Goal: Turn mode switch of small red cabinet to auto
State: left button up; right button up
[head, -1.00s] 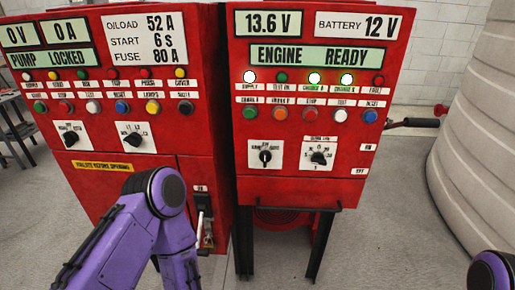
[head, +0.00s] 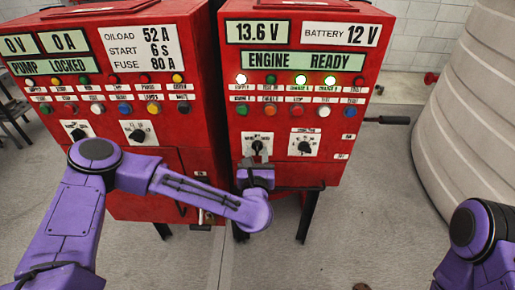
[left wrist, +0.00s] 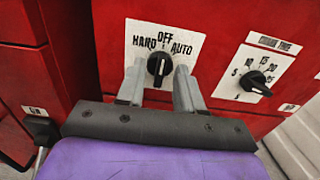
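The small red cabinet (head: 232,130) stands right of the larger one in the head view. Its mode switch (left wrist: 160,66) is a black knob on a white plate marked HAND, OFF and AUTO. In the left wrist view the knob stands about upright, its white mark toward OFF. My left gripper (left wrist: 160,90) is open, with one grey finger on each side of the knob. I cannot tell whether the fingers touch it. In the head view my left gripper (head: 258,160) is in front of the switch plate and partly hides it. My right gripper is out of view.
A second black dial (left wrist: 256,82) with numbers sits right of the mode switch. The larger red cabinet (head: 190,100) stands close on the left. A pale ribbed tank (head: 465,120) is at the right.

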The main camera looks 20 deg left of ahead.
pick_arm(q)
jog(key=shift+w, duration=0.3)
grip_shut()
jog(key=m+b, duration=0.2)
jog(key=m, duration=0.1)
jog(key=shift+m, duration=0.4)
jog(key=shift+d+m+b, duration=0.1)
jog(key=shift+m+b, duration=0.25)
jog(key=shift+m, duration=2.05)
jog(key=shift+m+b, duration=0.3)
